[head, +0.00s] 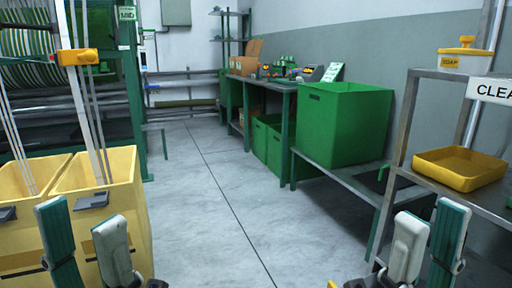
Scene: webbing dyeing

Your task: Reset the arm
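My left gripper (82,222) is at the bottom left, in front of the yellow bins. Its green-padded finger and pale finger point up with a clear gap between them, and it holds nothing. My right gripper (431,218) is at the bottom right, in front of the metal shelf stand. Its two fingers are also apart and empty. The lower parts of both grippers are cut off by the bottom edge of the picture.
Yellow bins (128,208) with webbing strands stand at left, near the green machine (132,95). A green bin (345,125) sits on a low bench at right. A yellow tray (460,168) and yellow soap box (465,58) are on the shelf stand. The middle floor is clear.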

